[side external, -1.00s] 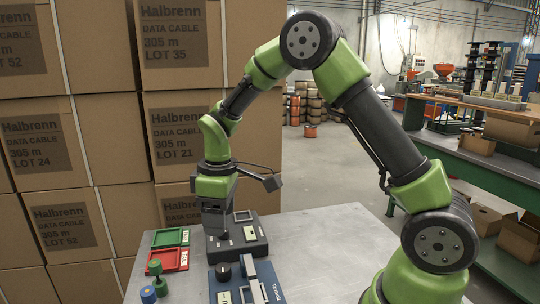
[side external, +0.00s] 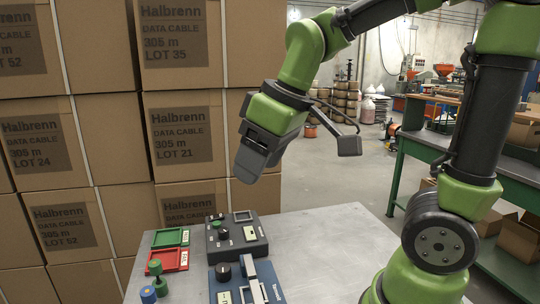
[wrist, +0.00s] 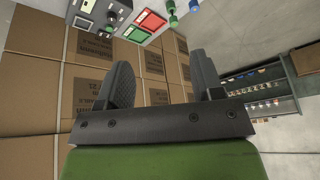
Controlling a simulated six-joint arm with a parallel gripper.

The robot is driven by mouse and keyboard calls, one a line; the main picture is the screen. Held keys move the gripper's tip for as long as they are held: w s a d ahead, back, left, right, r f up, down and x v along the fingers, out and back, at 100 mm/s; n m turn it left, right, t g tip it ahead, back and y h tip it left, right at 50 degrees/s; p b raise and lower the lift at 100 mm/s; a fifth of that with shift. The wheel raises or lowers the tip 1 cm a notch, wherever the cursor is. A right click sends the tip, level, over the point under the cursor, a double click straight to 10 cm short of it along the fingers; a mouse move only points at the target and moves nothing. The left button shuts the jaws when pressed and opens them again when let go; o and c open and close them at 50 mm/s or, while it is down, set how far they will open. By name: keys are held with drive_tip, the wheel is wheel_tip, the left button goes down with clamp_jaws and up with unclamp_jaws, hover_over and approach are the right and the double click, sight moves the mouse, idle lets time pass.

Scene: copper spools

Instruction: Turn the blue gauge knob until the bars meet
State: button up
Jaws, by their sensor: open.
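The blue device (side external: 240,283) sits at the table's front left, cut by the lower picture edge. It bears a black knob (side external: 223,272), a grey bracket and a pale window (side external: 225,297). Behind it stands a dark grey box (side external: 237,246) with a green-topped knob (side external: 217,217), a black knob (side external: 223,235) and a pale window (side external: 250,233). Any bars in the windows are too small to read. My gripper (side external: 250,165) is tilted in the air above the dark box, touching nothing. In the wrist view its jaws (wrist: 160,82) are apart and empty.
A green tray (side external: 170,238) and a red tray (side external: 166,260) lie left of the devices. A green spool (side external: 155,268) and a blue spool (side external: 148,294) stand in front of them. Stacked cartons (side external: 100,150) rise behind. The table's right side (side external: 340,250) is clear.

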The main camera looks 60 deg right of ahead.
drive_tip(key=shift+s+a+r+t, duration=0.1)
drive_tip(key=shift+s+r+t, duration=0.1)
drive_tip(key=shift+s, duration=0.3)
drive_tip(key=shift+s+r+t, duration=0.1)
drive_tip(key=shift+s+r, duration=0.1)
drive_tip(key=shift+s, duration=0.25)
drive_tip(key=n+g+h, duration=0.1)
drive_tip(key=n+g, duration=0.1)
drive_tip(key=g, duration=0.3)
hover_over(223, 267)
wheel_tip(223, 267, down, 17)
drive_tip(key=shift+f+n, duration=0.3)
drive_tip(key=shift+f, duration=0.5)
wheel_tip(223, 267, down, 9)
drive_tip(key=shift+f, duration=0.1)
